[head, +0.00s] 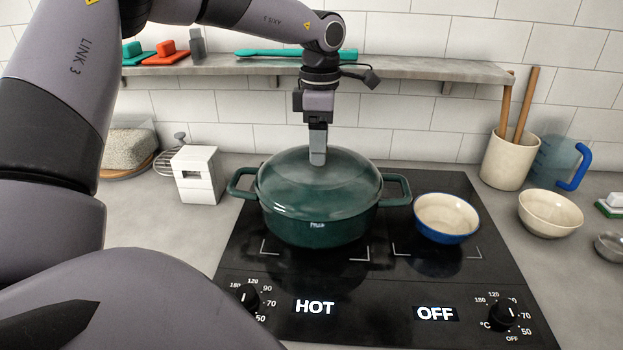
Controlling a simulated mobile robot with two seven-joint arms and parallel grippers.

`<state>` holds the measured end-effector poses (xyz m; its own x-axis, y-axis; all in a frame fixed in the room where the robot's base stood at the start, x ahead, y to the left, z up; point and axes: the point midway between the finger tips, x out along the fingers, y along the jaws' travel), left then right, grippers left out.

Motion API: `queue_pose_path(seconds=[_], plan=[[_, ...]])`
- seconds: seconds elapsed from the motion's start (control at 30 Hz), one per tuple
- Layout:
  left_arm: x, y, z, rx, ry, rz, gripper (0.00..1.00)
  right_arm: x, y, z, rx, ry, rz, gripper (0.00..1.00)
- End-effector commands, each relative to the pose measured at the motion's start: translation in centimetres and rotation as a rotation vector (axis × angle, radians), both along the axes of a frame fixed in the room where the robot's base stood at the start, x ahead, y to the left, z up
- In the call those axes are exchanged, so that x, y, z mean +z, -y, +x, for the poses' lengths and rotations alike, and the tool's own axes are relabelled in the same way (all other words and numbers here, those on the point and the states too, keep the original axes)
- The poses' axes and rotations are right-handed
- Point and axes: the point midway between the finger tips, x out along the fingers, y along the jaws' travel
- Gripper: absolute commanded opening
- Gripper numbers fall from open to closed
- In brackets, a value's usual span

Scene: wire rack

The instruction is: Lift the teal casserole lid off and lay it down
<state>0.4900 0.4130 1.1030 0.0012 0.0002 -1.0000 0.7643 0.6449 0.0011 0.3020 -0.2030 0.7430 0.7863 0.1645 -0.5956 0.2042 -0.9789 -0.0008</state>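The teal casserole (318,228) stands on the left zone of the black cooktop, with a loop handle on each side. Its domed teal lid (280,180) sits on top of the pot and looks level. My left gripper (318,158) points straight down at the lid's centre, its fingertips at the top of the dome. The fingers are seen edge-on and overlap, so I cannot tell whether they are open or shut. The lid's knob is hidden by the fingers. My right gripper is not in view.
The cooktop (380,318) reads HOT on the left and OFF on the right. A blue-and-cream bowl (446,232) stands on its right zone. A white box (197,185) is left of the pot. A shelf (430,70) runs behind. A utensil crock (505,162) and cream bowl (550,222) stand right.

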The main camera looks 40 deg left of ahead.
Motion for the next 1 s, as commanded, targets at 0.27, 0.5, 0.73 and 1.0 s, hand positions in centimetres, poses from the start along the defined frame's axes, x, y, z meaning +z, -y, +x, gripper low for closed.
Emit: queue_pose_path(seconds=[0.27,0.5,0.73,1.0], plan=[[0.0,0.0,0.0,0.0,0.0,0.0,0.01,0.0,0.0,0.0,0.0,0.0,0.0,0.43],[0.4,0.0,0.1,0.0,0.006,0.0,0.0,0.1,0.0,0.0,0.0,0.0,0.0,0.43],[0.9,0.0,0.1,0.0,0.006,0.0,0.0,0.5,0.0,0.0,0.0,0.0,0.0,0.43],[1.6,0.0,0.1,-0.001,0.006,0.0,0.0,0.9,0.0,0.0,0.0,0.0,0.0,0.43]])
